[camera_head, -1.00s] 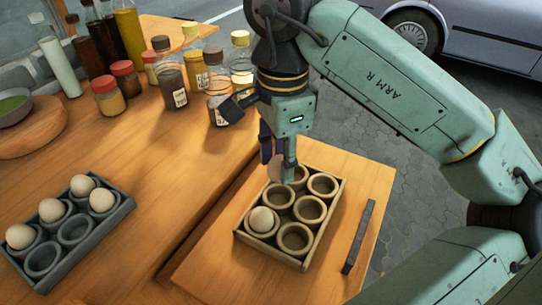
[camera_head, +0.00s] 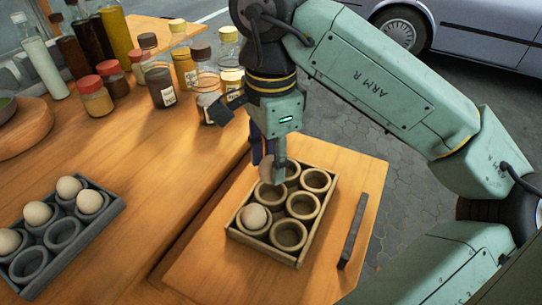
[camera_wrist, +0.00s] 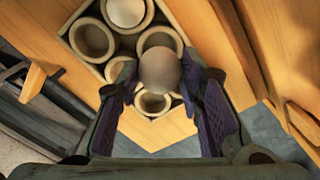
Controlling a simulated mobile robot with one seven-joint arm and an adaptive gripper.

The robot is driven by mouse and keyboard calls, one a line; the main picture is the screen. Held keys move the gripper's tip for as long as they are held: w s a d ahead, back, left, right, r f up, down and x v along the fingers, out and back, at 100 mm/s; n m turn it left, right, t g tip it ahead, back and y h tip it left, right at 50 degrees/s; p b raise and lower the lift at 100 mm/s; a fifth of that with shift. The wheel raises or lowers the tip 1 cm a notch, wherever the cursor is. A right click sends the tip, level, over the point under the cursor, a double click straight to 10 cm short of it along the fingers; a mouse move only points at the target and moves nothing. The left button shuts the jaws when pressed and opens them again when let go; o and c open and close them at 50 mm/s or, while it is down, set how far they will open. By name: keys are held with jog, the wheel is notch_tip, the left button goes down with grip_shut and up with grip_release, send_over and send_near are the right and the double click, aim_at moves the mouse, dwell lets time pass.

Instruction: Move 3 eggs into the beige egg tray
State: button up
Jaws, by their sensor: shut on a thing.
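The beige egg tray (camera_head: 262,246) lies on the wooden board at centre right in the head view. Its near-left cup holds one egg (camera_head: 254,217), which also shows at the top of the wrist view (camera_wrist: 125,11). My gripper (camera_head: 267,163) is shut on another egg (camera_head: 270,171). In the wrist view the held egg (camera_wrist: 160,70) sits between my two fingers, over the tray's far-left end. I cannot tell its exact height above the cup. The grey egg tray (camera_head: 75,252) at left holds several eggs (camera_head: 69,187) and has empty cups at its near side.
Bottles and jars (camera_head: 160,85) stand behind on the table, close to the left of my gripper. A dark bar (camera_head: 353,232) lies right of the beige tray. A round wooden board (camera_head: 22,130) is at far left. The table between the trays is clear.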

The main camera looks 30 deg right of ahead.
jog(key=shift+f+b, duration=2.3)
jog(key=shift+f, duration=0.5)
dwell(1.2)
jog(key=o, duration=0.8)
jog(key=shift+c, duration=0.2)
notch_tip(320, 180, up, 8)
jog(key=shift+f, duration=0.2)
